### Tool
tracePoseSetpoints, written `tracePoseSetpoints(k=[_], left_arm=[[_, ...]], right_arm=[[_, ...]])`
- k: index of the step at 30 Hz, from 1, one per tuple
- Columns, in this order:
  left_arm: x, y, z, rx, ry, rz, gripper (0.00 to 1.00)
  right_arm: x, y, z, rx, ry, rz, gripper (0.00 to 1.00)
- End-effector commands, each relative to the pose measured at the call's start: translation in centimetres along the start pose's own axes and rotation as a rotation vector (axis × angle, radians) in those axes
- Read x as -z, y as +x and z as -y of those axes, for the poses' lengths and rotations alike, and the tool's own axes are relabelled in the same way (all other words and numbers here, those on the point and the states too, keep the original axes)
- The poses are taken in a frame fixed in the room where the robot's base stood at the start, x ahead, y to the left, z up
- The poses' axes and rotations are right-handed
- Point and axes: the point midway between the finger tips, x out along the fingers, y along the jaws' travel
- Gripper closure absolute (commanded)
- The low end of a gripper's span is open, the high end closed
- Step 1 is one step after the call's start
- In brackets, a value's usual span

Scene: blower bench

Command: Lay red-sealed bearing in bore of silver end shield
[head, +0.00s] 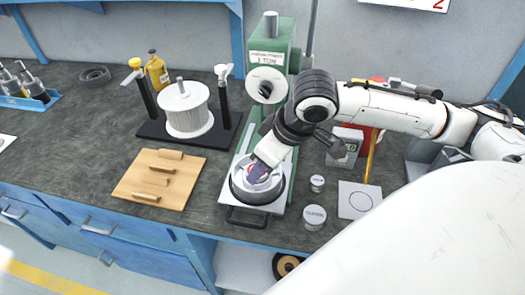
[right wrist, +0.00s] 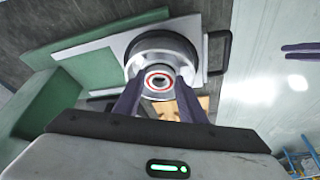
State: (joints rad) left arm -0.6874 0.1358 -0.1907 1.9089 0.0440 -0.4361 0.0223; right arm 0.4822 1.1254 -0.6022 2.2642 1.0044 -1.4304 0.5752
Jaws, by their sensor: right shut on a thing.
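The silver end shield (head: 270,189) sits in a dark round support on the plate of the green press. It also shows in the right wrist view (right wrist: 165,48). My right gripper (head: 257,173) points down over the middle of the end shield. Its dark purple fingers are shut on the red-sealed bearing (right wrist: 158,81), a small ring with a red seal and a pale rim. The bearing is over or at the central bore. I cannot tell whether it touches, and it hides the bore. My left gripper is not in view.
The green press column (head: 270,90) stands close behind the end shield. A wooden board with handles (head: 125,185) and a white spool (head: 187,112) on a black stand are to the left. Two small tins (head: 315,217) and a marked white card (head: 345,208) are to the right.

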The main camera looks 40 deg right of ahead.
Motion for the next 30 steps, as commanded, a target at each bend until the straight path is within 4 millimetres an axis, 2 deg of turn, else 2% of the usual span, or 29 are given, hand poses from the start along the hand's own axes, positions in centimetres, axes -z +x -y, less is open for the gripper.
tracePoseSetpoints(k=[1, 2, 5, 6, 13, 16, 24, 30], left_arm=[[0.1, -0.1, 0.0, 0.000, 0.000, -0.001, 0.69], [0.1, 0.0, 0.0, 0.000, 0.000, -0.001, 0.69], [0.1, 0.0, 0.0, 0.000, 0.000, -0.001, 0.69], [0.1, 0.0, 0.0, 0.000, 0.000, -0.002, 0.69], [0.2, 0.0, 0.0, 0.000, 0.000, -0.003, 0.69], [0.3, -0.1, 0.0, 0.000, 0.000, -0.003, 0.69], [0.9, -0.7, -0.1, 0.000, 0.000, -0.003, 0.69], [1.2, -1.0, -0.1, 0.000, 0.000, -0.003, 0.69]], right_arm=[[0.0, 0.0, 0.0, 0.000, 0.000, 0.000, 0.88], [0.0, 0.1, 0.0, 0.000, 0.000, 0.000, 0.59], [0.0, 0.1, 0.0, 0.001, 0.000, 0.001, 0.43], [0.0, 0.1, 0.0, 0.001, 0.000, 0.001, 0.41], [-0.1, -0.1, 0.0, 0.000, 0.000, 0.002, 0.41], [0.0, -1.0, 0.0, 0.000, -0.001, 0.001, 0.41], [0.1, -6.2, -0.1, -0.003, -0.001, -0.002, 0.41], [0.1, -9.2, 0.0, -0.001, -0.001, -0.001, 0.41]])
